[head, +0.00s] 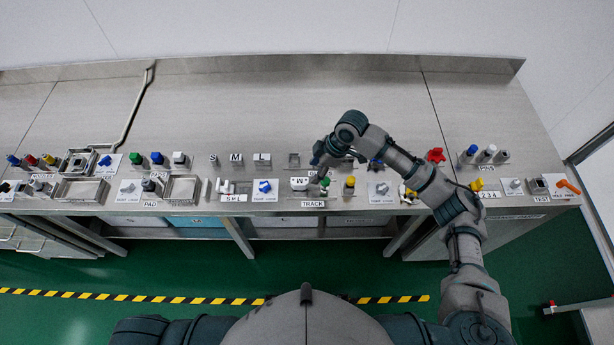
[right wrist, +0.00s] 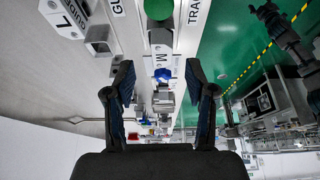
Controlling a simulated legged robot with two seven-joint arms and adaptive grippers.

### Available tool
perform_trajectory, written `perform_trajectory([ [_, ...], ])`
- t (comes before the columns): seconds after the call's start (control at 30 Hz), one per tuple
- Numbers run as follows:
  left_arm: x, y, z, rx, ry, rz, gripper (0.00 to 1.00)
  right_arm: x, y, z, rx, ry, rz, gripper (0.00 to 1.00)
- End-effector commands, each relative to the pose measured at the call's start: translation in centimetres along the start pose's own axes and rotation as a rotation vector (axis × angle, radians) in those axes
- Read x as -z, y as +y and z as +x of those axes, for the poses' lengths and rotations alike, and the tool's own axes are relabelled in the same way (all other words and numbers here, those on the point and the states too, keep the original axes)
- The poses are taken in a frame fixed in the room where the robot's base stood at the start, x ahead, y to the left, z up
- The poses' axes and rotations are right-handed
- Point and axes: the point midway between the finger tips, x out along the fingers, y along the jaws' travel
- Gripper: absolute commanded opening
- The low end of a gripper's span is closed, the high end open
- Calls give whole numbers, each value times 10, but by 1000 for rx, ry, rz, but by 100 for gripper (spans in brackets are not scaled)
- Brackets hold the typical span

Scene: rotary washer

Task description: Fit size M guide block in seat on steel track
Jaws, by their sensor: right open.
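A white block marked M (head: 300,184) sits on the steel track strip above the TRACK label (head: 313,203). In the right wrist view the M block (right wrist: 160,58) lies on the strip, beyond and between my fingers. Whether it is fully down in a seat cannot be told. My right gripper (right wrist: 161,88) is open and empty, with its two dark fingers apart. In the head view my right gripper (head: 319,165) is just behind and right of the block, partly hidden by its wrist. In the right wrist view a dark jointed arm, seemingly my left (right wrist: 268,14), shows at top right; its jaw state is unclear.
A blue knob (head: 265,186) stands left of the block, and a yellow-topped post (head: 349,185) and green-topped post (head: 325,183) stand right. A red knob (head: 436,155) is farther right. The rear bench top is clear.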

Motion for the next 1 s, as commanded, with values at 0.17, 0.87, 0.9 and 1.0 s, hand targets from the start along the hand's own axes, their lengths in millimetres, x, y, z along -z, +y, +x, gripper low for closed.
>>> perform_trajectory([
  [0.17, 1, 7, 0, -9, 1, 3, 82, 5, 0, -31, 0, -2, -2, 55],
  [0.87, -2, -10, -1, 11, -3, 2, 82, 1, 0, -46, 2, 1, -1, 55],
  [0.9, -2, -8, -1, 9, -2, 1, 82, 2, -1, -45, 2, 1, -1, 55],
  [1.0, 0, 0, 0, 0, 0, 0, 82, 4, -9, -31, 4, 11, 7, 55],
])
